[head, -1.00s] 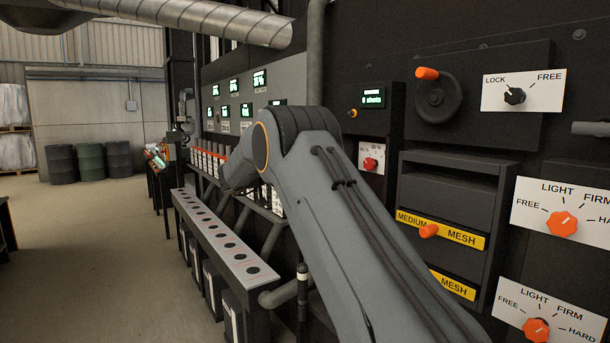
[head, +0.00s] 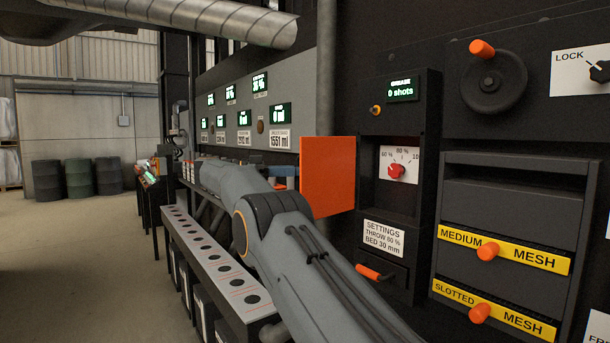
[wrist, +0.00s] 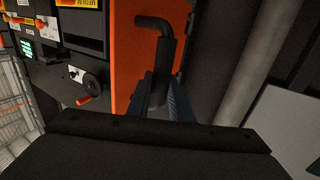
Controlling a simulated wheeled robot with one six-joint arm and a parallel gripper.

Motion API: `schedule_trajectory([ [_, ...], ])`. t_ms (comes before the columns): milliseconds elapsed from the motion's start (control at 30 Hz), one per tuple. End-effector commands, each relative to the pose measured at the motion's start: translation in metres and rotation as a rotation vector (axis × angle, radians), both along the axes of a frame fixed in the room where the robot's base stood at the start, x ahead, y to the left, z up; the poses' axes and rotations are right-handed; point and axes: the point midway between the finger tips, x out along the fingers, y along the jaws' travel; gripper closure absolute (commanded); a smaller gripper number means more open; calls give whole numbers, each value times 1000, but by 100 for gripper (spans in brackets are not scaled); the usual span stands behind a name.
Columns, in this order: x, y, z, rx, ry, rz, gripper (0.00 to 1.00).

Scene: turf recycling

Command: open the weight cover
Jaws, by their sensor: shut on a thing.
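The weight cover, an orange panel (head: 327,178), stands out from the dark machine wall in the head view, just left of the red-dial recess. In the wrist view the orange panel (wrist: 128,45) is behind a dark bent handle (wrist: 167,52). My gripper (wrist: 159,92) is shut on the handle, with one finger on each side of its lower part. In the head view my arm reaches to the cover's left side, and the grip itself is mostly hidden.
Right of the cover are a red dial (head: 397,171), a settings label (head: 384,238), an orange-handled crank wheel (head: 493,82) and yellow-labelled mesh drawers (head: 500,250). A bench with a row of holes (head: 215,265) runs below my arm.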

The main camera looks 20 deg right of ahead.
Motion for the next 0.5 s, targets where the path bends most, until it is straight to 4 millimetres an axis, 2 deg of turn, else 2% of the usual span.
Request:
schedule_trajectory([
  [367, -1, -4, 2, -1, -3, -9, 100],
  [400, -1, -4, 2, -1, -3, -10, 79],
  [500, -1, -4, 2, -1, -3, -10, 62],
])
